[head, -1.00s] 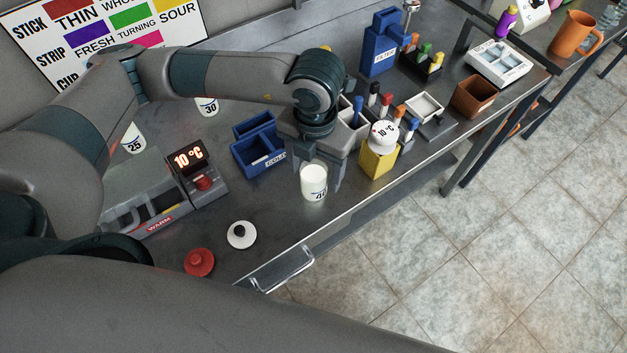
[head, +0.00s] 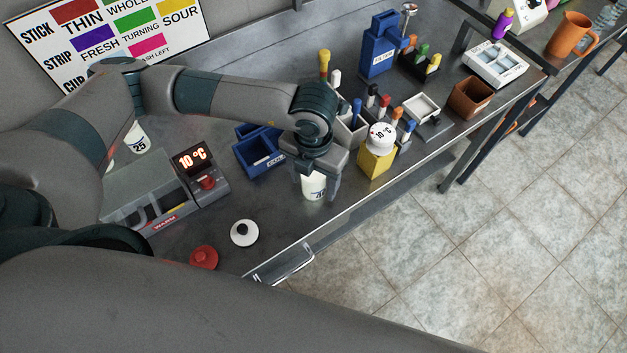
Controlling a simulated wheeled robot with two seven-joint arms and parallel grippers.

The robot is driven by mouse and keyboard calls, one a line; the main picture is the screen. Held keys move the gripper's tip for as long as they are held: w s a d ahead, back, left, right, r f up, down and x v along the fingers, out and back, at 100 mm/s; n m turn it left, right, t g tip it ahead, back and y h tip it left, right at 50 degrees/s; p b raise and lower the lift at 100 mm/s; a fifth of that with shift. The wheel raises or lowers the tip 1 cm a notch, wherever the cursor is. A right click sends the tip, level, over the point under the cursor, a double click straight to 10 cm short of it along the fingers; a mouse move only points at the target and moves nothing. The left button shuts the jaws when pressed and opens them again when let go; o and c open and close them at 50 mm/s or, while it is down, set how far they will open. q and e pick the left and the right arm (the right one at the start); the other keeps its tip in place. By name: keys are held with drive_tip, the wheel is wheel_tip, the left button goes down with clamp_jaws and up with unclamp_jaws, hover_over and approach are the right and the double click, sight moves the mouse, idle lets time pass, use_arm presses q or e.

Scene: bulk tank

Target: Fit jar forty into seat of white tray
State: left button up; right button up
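Jar forty (head: 314,188), a white jar with a blue band and dark number, stands upright on the metal bench near its front edge. My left gripper (head: 319,187) points down over it, with a finger on each side of the jar. I cannot tell whether the fingers touch it; its top is hidden under the gripper. A white tray (head: 498,64) with several seats lies at the far right end of the bench. My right gripper is not in view.
A warmer (head: 150,200), a white lid (head: 244,233) and a red lid (head: 204,257) are at left.

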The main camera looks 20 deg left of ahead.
sight(314, 172)
use_arm(q)
drive_tip(key=shift+c, duration=0.2)
drive_tip(key=c, duration=1.1)
drive_tip(key=shift+c, duration=1.1)
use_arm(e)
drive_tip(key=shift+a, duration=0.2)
use_arm(q)
drive_tip(key=shift+r, duration=0.4)
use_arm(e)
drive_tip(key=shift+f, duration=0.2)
